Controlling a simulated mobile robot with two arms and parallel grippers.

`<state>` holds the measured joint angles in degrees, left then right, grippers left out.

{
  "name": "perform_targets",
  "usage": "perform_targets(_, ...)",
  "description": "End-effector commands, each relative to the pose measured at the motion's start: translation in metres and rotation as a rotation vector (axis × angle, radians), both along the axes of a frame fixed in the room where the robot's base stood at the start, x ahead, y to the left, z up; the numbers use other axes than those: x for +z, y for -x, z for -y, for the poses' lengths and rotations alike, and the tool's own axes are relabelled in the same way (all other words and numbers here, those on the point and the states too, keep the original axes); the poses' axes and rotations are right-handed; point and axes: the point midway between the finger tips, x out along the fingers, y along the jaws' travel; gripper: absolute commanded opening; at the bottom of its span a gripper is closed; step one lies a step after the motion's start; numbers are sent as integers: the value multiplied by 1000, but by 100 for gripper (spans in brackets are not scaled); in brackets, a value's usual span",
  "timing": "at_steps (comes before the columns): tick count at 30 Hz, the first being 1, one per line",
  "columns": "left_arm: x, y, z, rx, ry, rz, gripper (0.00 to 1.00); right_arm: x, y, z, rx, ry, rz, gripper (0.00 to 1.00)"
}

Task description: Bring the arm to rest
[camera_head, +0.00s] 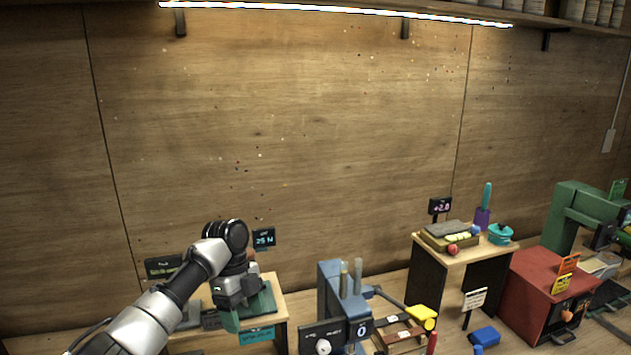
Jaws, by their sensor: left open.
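My left arm (185,285) comes in from the lower left, white and black, bent at a black joint. My left gripper (238,301) points down over a small wooden stand (281,309) with teal parts (257,333) on and in front of it. The gripper is open. The fingertips are small and dark against the teal, so I cannot tell whether they touch anything. My right gripper is not in view.
A blue-grey machine (332,305) with a dial stands right of the gripper. Further right are a wooden stand (460,252) with a tray and teal pot, a red cabinet (535,290) and a green machine (574,212). The space above the bench before the wall is clear.

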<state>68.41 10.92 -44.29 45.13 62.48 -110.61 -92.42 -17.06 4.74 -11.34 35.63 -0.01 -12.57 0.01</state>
Motion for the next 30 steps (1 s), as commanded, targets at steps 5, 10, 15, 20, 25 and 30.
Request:
perform_targets(5,-81,46,32,129,-38,-6,69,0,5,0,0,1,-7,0)
perform_targets(10,-138,99,52,332,-51,15,69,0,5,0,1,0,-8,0)
perform_targets(15,-174,155,57,592,-46,33,69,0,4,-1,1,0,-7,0)
perform_targets(20,-191,210,47,884,-41,47,69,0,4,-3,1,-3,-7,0)
perform_targets(25,-192,266,22,1222,-46,70,69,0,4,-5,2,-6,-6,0)
perform_targets(30,-182,306,-5,1479,-58,99,69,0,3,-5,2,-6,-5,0)
